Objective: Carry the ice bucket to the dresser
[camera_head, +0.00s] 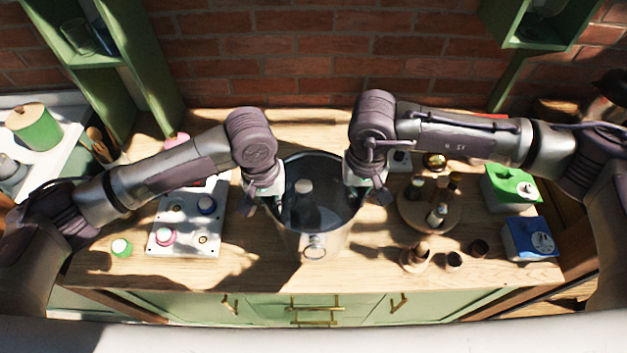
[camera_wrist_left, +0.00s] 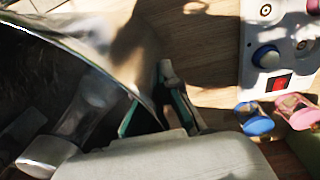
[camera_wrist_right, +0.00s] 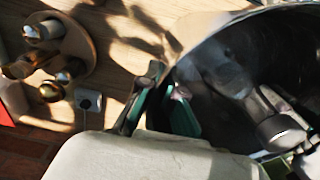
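The ice bucket (camera_head: 325,243) is a grey metal pail with a ring handle on its front and bottles inside. It is upright at the middle of the dresser's wooden top (camera_head: 270,265); contact under its base is hard to see. My left gripper (camera_head: 263,199) is at the bucket's left rim, its fingers (camera_wrist_left: 156,112) parted with the rim between them. My right gripper (camera_head: 366,190) is at the right rim, its fingers (camera_wrist_right: 160,106) also parted on either side of the wall. Gaps show between the finger pads.
A white board with knobs (camera_head: 180,240) lies left of the bucket. A round wooden tray with small bottles (camera_head: 415,217) stands right of it. Green (camera_head: 508,187) and blue (camera_head: 525,240) boxes are at the far right. A brick wall (camera_head: 290,75) closes the back.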

